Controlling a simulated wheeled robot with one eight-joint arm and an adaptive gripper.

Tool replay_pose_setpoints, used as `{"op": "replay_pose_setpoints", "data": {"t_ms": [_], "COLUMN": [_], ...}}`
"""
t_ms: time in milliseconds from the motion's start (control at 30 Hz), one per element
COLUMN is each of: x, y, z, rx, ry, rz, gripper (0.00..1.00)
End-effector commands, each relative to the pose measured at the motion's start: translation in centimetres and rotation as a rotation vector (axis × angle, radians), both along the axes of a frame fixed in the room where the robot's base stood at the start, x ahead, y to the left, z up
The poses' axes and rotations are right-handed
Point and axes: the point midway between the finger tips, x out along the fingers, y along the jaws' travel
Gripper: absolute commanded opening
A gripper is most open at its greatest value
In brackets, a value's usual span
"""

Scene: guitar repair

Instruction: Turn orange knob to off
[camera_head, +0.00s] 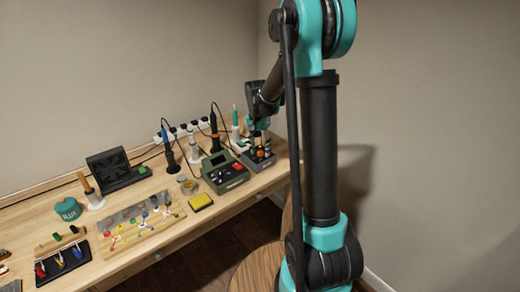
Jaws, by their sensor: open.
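A small dark grey station (262,163) stands at the right end of the workbench. An orange knob (260,154) shows on its top face, small in the picture, so its pointer setting cannot be read. My gripper (261,135) is open and points down just above this station, close to the knob. Whether the fingers touch the knob cannot be told. The gripper and my arm hide part of the station's back and right side.
Soldering irons in stands (170,157) and cables are behind. A yellow sponge (200,202), a clip board (140,222), a fan unit (117,170) and a flux tub (69,209) lie further left.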

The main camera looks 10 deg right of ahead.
Motion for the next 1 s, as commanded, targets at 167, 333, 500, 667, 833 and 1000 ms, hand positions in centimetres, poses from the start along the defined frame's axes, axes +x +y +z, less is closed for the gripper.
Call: {"op": "replay_pose_setpoints", "data": {"t_ms": [167,333,500,667,833,1000], "x": [0.01,0.01,0.01,0.01,0.00,-0.01], "y": [0.01,0.01,0.01,0.01,0.03,0.04], "z": [0.02,0.03,0.04,0.04,0.05,0.05], "rx": [0.000,0.000,0.000,0.000,0.000,0.000], "ry": [0.000,0.000,0.000,0.000,0.000,0.000], "rz": [0.000,0.000,0.000,0.010,0.059,0.161], "gripper": [0.34,0.13,0.00,0.00,0.00,0.00]}}
